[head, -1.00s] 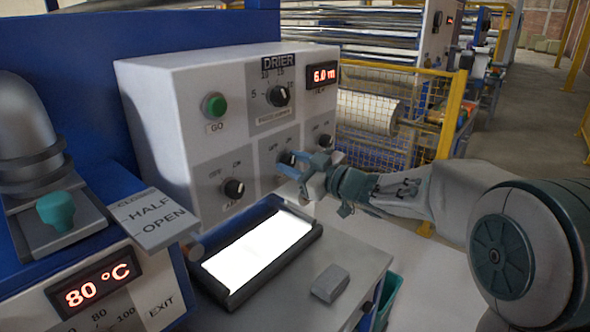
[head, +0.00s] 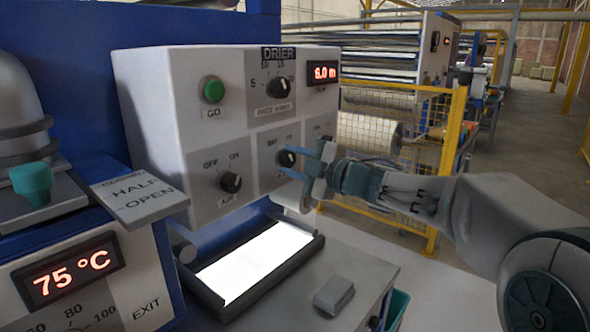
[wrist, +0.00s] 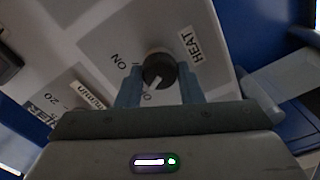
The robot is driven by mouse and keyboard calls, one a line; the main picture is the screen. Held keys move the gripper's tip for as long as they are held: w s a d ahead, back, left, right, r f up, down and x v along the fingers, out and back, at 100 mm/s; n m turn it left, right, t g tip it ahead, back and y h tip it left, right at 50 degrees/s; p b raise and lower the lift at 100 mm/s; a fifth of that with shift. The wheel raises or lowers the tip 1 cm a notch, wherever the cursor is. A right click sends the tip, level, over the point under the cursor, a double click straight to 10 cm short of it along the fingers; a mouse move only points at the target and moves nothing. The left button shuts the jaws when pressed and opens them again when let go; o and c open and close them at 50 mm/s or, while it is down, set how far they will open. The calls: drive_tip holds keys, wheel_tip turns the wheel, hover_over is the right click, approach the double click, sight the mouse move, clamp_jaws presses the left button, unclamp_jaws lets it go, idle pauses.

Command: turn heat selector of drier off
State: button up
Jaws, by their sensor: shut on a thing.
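The heat selector is a dark round knob (head: 286,158) on the middle lower panel of the white drier box (head: 160,100). It also shows in the wrist view (wrist: 158,66), beside a HEAT label, with the word ON to its upper left. Its white pointer faces down and left in that view. My gripper (head: 292,160) reaches in from the right, its blue fingers on either side of the knob and shut on it. The fingers also show in the wrist view (wrist: 158,88). The OFF label by this knob is not clearly readable.
The AIR knob (head: 230,182) is close on the left and another panel (head: 322,128) close on the right. A green GO button (head: 213,90) and a speed dial (head: 278,88) sit above. A lit tray (head: 240,262) lies below. A yellow mesh fence (head: 455,150) stands behind.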

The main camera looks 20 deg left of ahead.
drive_tip(key=shift+f+n, duration=0.1)
drive_tip(key=shift+n, duration=0.3)
drive_tip(key=o, duration=1)
drive_tip(key=shift+c, duration=0.2)
drive_tip(key=b+v, duration=0.1)
drive_tip(key=v, duration=1.2)
drive_tip(key=shift+s+d, duration=0.2)
drive_tip(key=shift+d, duration=0.15)
drive_tip(key=shift+w, duration=0.1)
